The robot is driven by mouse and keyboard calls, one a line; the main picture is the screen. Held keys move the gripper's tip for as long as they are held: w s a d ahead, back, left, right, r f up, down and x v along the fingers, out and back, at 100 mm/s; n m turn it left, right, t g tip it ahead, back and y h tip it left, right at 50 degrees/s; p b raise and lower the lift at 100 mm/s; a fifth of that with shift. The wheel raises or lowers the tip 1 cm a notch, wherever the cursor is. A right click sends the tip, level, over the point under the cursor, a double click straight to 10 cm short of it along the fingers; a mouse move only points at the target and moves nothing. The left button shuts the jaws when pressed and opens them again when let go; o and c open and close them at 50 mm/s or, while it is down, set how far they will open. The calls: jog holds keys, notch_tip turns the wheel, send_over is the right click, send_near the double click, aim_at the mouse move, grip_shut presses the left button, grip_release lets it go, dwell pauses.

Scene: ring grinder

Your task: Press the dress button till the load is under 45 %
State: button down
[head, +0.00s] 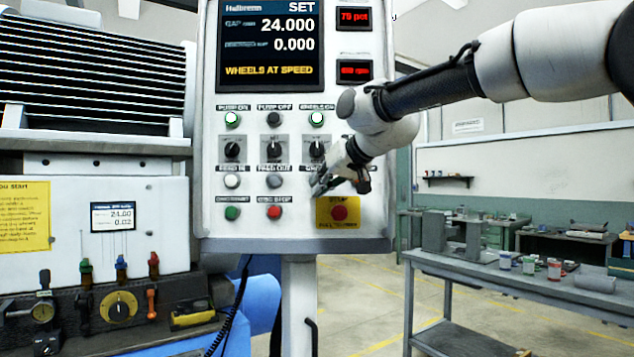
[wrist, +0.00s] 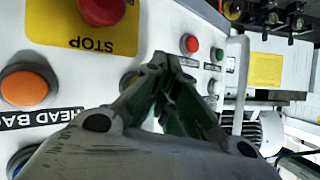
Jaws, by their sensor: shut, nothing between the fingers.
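The control panel (head: 300,225) carries several buttons and two red readouts. The upper readout (head: 353,17) seems to show 75 pct; its label is too small to read. My gripper (head: 318,188) is shut and empty, its tips at the panel's third button column, above and left of the red stop button (head: 339,213). In the wrist view my gripper (wrist: 160,62) reaches toward the panel, and a button partly shows behind its left finger. I cannot tell whether the tips touch it. No label reading dress is legible; the gripper hides part of that row.
The screen (head: 270,45) reads "WHEELS AT SPEED". In the wrist view, the red stop button (wrist: 102,8) on its yellow plate and an orange "HEAD BACK" button (wrist: 25,86) lie close to my gripper. A workbench (head: 520,280) stands at the right.

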jog(key=shift+w, duration=0.1)
jog(key=shift+w, duration=0.3)
jog(key=shift+w, duration=0.55)
dwell(0.6)
jog(key=shift+s, duration=0.95)
jog(key=s, duration=0.5)
dwell(0.3)
dwell(0.6)
